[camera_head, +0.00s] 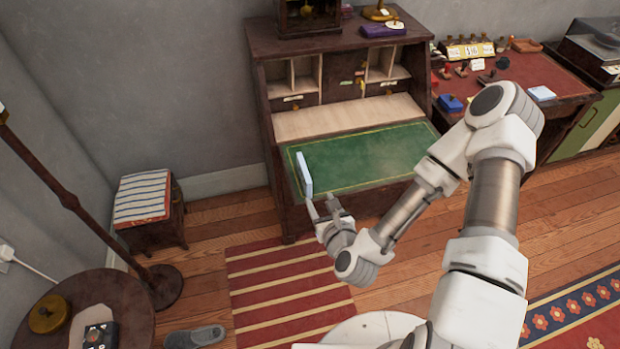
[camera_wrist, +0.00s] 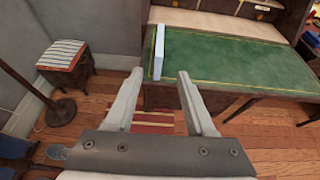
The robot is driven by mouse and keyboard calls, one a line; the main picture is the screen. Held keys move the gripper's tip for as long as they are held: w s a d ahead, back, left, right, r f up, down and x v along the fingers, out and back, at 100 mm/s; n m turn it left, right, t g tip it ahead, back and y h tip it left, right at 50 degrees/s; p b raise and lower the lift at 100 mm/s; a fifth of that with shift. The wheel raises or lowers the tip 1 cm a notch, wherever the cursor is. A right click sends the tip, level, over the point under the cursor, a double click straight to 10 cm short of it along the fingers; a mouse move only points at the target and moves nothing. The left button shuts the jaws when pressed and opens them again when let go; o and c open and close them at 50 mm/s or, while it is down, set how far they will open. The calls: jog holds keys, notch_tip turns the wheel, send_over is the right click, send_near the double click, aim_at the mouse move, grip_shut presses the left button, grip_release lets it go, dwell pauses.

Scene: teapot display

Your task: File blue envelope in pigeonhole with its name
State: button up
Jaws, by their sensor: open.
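The light blue envelope (camera_head: 304,173) stands on edge at the left front of the green desk top (camera_head: 370,160). In the wrist view the envelope (camera_wrist: 158,52) is ahead of the fingers, at the desk's left end. My gripper (camera_head: 322,207) is just in front of the desk edge, close to the envelope's near end. In the wrist view my gripper (camera_wrist: 160,85) is open, with nothing between its fingers. The pigeonholes (camera_head: 300,75) are at the back of the desk, with small labels (camera_head: 292,98) too small to read.
A striped stool (camera_head: 143,197) stands left of the desk, and a round table (camera_head: 125,300) is at the lower left. A side table (camera_head: 520,75) with stamps and small items is on the right. The desk's green middle is clear.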

aim_at(304, 171)
jog(key=b+x, duration=0.5)
jog(key=b, duration=0.5)
jog(key=shift+w+f+b, duration=0.1)
jog(key=shift+f+b, duration=0.1)
jog(key=shift+b, duration=0.1)
jog(key=x, duration=0.8)
jog(key=r+b+x, duration=0.1)
jog(key=x, duration=0.3)
jog(key=shift+w+a, duration=0.2)
jog(key=shift+a, duration=0.05)
jog(key=shift+c, duration=0.3)
grip_shut()
